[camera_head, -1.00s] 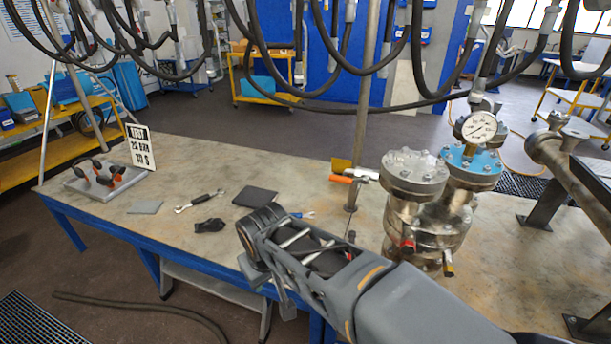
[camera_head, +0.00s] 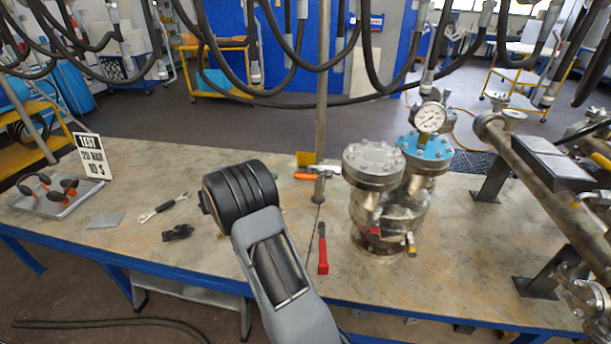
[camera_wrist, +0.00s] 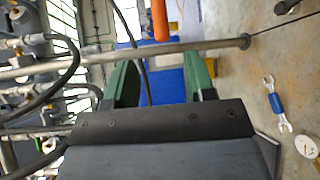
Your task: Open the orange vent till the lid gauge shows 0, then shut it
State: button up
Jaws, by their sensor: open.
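Two flanged metal vessels stand on the bench right of centre in the head view: one with a grey lid (camera_head: 373,159), one behind it with a blue lid (camera_head: 425,150). A white-faced gauge (camera_head: 430,118) stands on the blue lid; its reading is too small to tell. My gripper (camera_wrist: 160,82) shows two green fingers, apart and empty, in the wrist view. In the head view my wrist mostly hides it, left of the vessels.
A red-handled tool (camera_head: 322,252) lies between my arm and the vessels. A spanner (camera_head: 162,207), grey tray (camera_head: 60,203) and test sign (camera_head: 90,156) are left. Black hoses (camera_head: 380,60) hang overhead.

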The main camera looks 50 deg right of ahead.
aim_at(301, 177)
jog(key=p+x, duration=0.3)
jog(key=x, duration=1)
jog(key=shift+d, duration=0.15)
grip_shut()
jog(key=shift+f, duration=0.1)
